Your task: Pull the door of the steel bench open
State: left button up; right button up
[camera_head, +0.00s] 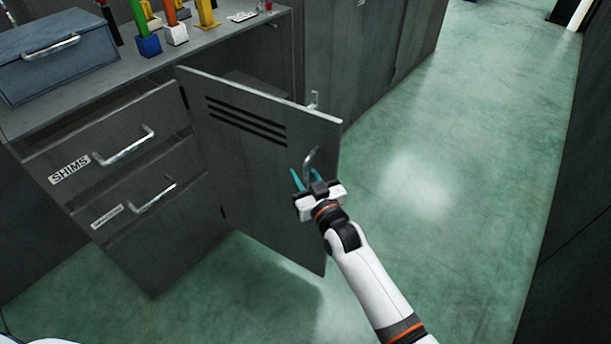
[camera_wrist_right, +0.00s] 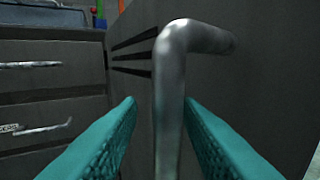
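The steel bench (camera_head: 222,62) stands at the left in the head view. Its grey door (camera_head: 250,160) with three vent slots stands swung out from the front, partly open. The door's metal handle (camera_head: 310,158) is near its free edge. My right gripper (camera_head: 307,180) is at the handle with its teal fingers apart. In the right wrist view the bent handle bar (camera_wrist_right: 170,100) stands between the two open fingers (camera_wrist_right: 158,125), with a gap visible at least on the left side. My left gripper is not in view.
Two drawers with bar handles, the upper labelled SHIMS (camera_head: 70,170), are left of the door. A blue-grey toolbox (camera_head: 55,60) and coloured blocks (camera_head: 148,45) stand on the bench top. Green floor (camera_head: 430,180) is clear to the right. A dark cabinet (camera_head: 575,240) borders the right side.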

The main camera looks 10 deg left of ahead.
jog(key=shift+d+f, duration=0.1)
jog(key=shift+d, duration=0.05)
jog(key=shift+s+d, duration=0.15)
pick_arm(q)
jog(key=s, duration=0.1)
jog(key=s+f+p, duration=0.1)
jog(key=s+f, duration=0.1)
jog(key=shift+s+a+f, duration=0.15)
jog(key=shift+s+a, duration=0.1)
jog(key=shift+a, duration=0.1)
pick_arm(e)
jog(key=v, duration=0.7)
jog(key=shift+c, duration=0.4)
